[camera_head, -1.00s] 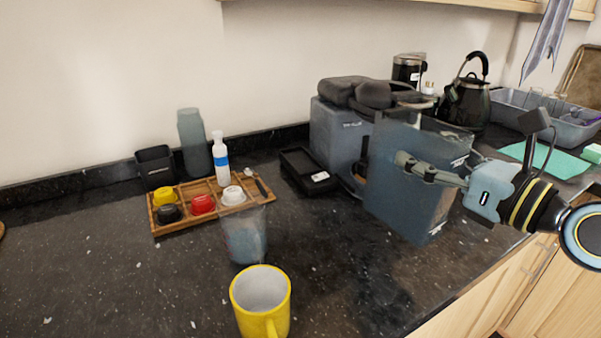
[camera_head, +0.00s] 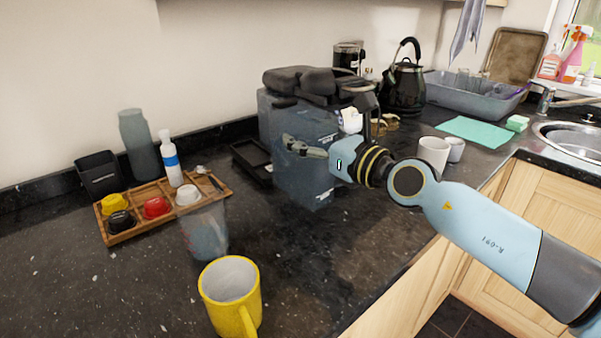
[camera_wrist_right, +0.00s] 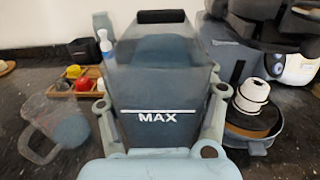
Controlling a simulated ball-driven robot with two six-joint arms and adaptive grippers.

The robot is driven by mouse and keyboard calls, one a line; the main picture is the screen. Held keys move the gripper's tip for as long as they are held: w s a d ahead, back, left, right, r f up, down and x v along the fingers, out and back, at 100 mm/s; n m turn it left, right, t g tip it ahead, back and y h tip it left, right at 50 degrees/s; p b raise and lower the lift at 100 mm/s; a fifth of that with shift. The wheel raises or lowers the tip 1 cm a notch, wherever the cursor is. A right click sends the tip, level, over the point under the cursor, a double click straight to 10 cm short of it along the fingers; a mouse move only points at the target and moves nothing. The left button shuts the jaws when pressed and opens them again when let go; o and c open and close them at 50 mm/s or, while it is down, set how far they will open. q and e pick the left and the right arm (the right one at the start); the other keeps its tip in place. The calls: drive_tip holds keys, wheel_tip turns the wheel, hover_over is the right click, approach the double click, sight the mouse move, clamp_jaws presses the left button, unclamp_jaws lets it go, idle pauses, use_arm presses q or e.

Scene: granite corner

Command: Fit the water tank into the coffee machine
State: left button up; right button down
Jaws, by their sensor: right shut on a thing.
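The water tank (camera_head: 308,183) is a translucent blue-grey box. In the right wrist view the tank (camera_wrist_right: 158,100) shows a white MAX line and a dark strip at its top. My right gripper (camera_head: 305,148) is shut on it, with one finger on each side, and the tank looks upright. The coffee machine (camera_head: 302,80), with its black top, stands directly behind the tank in the head view and is partly hidden by it. In the wrist view the machine (camera_wrist_right: 245,35) is at the upper right. I cannot tell whether tank and machine touch. My left gripper is not in view.
A black tray (camera_head: 246,160) lies left of the machine. A clear jug (camera_head: 205,235), a yellow mug (camera_head: 230,285) and a wooden tray (camera_head: 122,237) with small cups stand at left. A white mug (camera_head: 433,152) and a kettle (camera_head: 403,85) are at right. The front-middle counter is clear.

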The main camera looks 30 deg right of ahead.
sight(302, 160)
drive_tip(key=shift+w+a+f, duration=0.2)
drive_tip(key=shift+w+a, duration=0.15)
drive_tip(key=shift+w, duration=0.15)
wheel_tip(302, 160, down, 4)
drive_tip(key=b, duration=0.4)
drive_tip(key=shift+f, duration=0.1)
drive_tip(key=shift+r, duration=0.2)
drive_tip(key=shift+f, duration=0.1)
drive_tip(key=c, duration=0.8)
unclamp_jaws()
drive_tip(key=shift+f, duration=0.25)
drive_tip(key=o, duration=0.4)
drive_tip(key=shift+o, duration=0.2)
